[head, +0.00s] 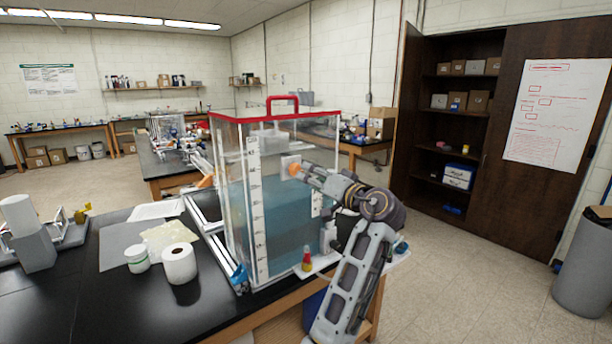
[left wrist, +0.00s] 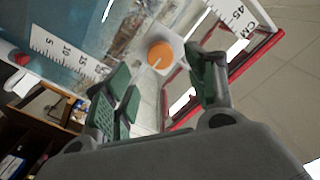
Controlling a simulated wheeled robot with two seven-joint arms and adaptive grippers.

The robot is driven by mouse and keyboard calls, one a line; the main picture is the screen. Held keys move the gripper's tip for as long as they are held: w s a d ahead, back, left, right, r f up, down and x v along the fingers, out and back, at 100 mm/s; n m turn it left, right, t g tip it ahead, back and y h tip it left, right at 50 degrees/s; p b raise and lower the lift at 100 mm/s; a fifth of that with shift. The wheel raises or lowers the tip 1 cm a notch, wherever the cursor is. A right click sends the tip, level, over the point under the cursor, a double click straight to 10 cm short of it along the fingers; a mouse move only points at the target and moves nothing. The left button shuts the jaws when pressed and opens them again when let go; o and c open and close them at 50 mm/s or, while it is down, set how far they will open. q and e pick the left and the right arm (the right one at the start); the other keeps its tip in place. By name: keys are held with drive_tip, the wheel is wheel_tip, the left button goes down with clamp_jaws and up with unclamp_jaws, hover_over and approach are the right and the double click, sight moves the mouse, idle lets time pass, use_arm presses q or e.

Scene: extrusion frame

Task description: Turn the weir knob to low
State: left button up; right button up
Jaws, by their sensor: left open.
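The weir knob (head: 294,169) is a round orange knob on a pale plate on the side of a clear, water-filled tank (head: 237,170). In the left wrist view the orange knob (left wrist: 160,56) bears a short pale line running from near its middle toward the lower left edge. My left gripper (head: 308,174) is close in front of the knob. In the left wrist view its two green-padded fingers (left wrist: 162,92) stand apart, with the knob showing in the gap beyond their tips. Whether they touch it I cannot tell. My right gripper is not in view.
The tank has a red rim and red handle (head: 282,98) and a printed scale (head: 257,210).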

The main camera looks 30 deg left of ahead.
use_arm(q)
drive_tip(key=shift+v, duration=2.8)
drive_tip(key=shift+w+r, duration=0.1)
